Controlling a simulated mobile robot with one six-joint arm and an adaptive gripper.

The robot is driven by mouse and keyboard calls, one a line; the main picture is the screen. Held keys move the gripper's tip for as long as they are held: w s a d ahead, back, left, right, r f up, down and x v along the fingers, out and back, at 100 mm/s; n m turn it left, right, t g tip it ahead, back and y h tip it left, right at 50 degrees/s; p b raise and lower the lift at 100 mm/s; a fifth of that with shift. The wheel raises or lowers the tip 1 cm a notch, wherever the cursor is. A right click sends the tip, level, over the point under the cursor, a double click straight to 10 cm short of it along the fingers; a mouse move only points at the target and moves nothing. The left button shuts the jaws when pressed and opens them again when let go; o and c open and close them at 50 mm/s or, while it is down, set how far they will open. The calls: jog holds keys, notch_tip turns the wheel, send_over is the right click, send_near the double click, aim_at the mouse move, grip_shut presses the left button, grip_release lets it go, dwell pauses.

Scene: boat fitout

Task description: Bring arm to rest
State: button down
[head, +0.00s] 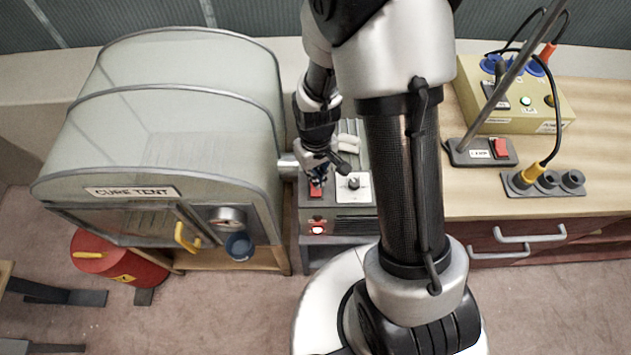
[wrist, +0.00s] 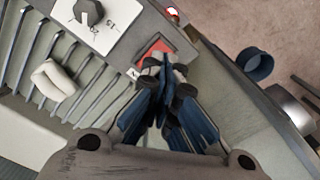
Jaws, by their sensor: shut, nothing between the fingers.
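My gripper (head: 318,172) is shut and empty. In the head view it hangs over the grey control box between the cure tent and the wooden bench. In the wrist view my gripper (wrist: 162,65) has its fingertips together at the red rocker switch (wrist: 153,50) on that box. I cannot tell whether the tips touch the switch. In the head view the red switch (head: 316,190) shows just below the fingers. A white dial plate with a dark knob (head: 353,184) sits to the right of the switch. My arm crosses the middle of the head view.
The cure tent (head: 180,130) with a yellow handle (head: 186,237) stands close on the left. The wooden bench (head: 590,140) on the right carries a yellow-green box (head: 548,112), a lamp base (head: 470,153) and a socket strip (head: 560,190). A red drum (head: 105,262) stands on the floor.

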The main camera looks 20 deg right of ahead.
jog(key=shift+r+p, duration=0.5)
jog(key=shift+r, duration=0.4)
notch_tip(320, 180, up, 16)
jog(key=s+m+t, duration=0.1)
jog(key=s+t, duration=0.1)
jog(key=s, duration=0.1)
jog(key=s+r+m+t, duration=0.1)
jog(key=s+r+t, duration=0.1)
jog(key=s+r, duration=1)
jog(key=shift+t, duration=0.3)
jog(key=shift+a, duration=0.1)
